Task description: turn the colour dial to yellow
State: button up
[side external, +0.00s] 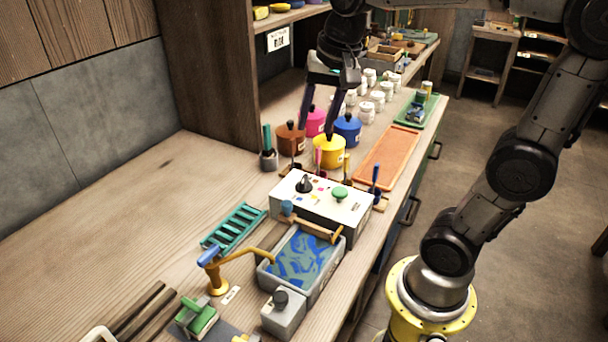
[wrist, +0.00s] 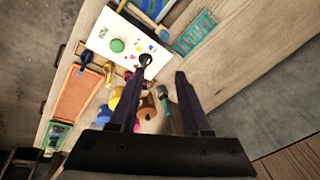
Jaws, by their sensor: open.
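The colour dial (side external: 305,184) is a small black knob on top of a white box (side external: 318,208), with small colour marks beside it. The wrist view shows the dial (wrist: 145,61) near the box's edge, just beyond my left-hand fingertip in the picture. Which mark the dial points at is too small to tell. A green round knob (side external: 339,194) sits on the same box top and also shows in the wrist view (wrist: 117,45). My gripper (side external: 315,133) is open and empty, above and behind the box near the coloured pots. Its fingers (wrist: 158,73) point down, apart from the dial.
A yellow pot (side external: 329,152), a blue pot (side external: 347,128), a pink pot (side external: 315,121) and a brown pot (side external: 291,138) stand behind the box. A tub of blue liquid (side external: 303,260) stands in front. An orange tray (side external: 388,157) lies to the right.

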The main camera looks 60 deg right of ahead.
jog(key=w+d+f+m+g, duration=0.2)
jog(key=w+d+f+m, duration=0.15)
jog(key=w+d, duration=0.3)
jog(key=g, duration=0.1)
send_over(304, 178)
notch_tip(304, 178, down, 6)
jog(key=r, duration=0.1)
jog(key=shift+m+y, duration=0.25)
jog(key=shift+y, duration=0.05)
notch_tip(304, 178, down, 14)
jog(key=shift+r, duration=0.25)
grip_shut()
